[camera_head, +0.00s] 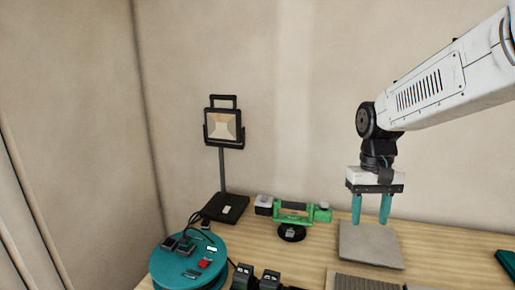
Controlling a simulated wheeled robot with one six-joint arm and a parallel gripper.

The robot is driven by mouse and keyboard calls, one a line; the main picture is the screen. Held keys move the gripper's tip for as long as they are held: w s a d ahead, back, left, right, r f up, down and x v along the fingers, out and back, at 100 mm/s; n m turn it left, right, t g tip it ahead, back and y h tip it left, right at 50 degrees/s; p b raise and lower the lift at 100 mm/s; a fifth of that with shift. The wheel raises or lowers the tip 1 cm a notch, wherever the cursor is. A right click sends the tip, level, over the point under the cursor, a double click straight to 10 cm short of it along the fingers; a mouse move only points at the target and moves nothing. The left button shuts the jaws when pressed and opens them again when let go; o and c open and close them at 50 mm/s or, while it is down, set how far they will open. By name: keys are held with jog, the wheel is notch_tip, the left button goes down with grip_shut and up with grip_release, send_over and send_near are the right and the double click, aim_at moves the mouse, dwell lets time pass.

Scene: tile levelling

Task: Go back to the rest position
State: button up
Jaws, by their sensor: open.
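My gripper (371,208) hangs from the arm at the right, pointing down. Its two teal fingers are apart, with nothing seen between them. Below the fingertips, or just behind them, is a flat grey square tile (370,246) on the wooden table. I cannot tell how far the fingertips are above the tile. A second grey piece with a ridged surface (362,284) lies at the bottom edge, partly cut off.
A green tool on a black round base (294,213) stands left of the tile. A work lamp (223,126) stands further left. A teal cable reel (188,262) is at the front left, with black items (258,279) beside it. A teal object (508,261) is at the right edge.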

jog(key=s+d+r+t, duration=0.1)
jog(key=s+r+t, duration=0.1)
jog(key=s, duration=2.1)
jog(key=shift+r+t, duration=0.15)
jog(key=shift+t, duration=0.35)
jog(key=shift+d, duration=0.1)
jog(key=shift+d, duration=0.1)
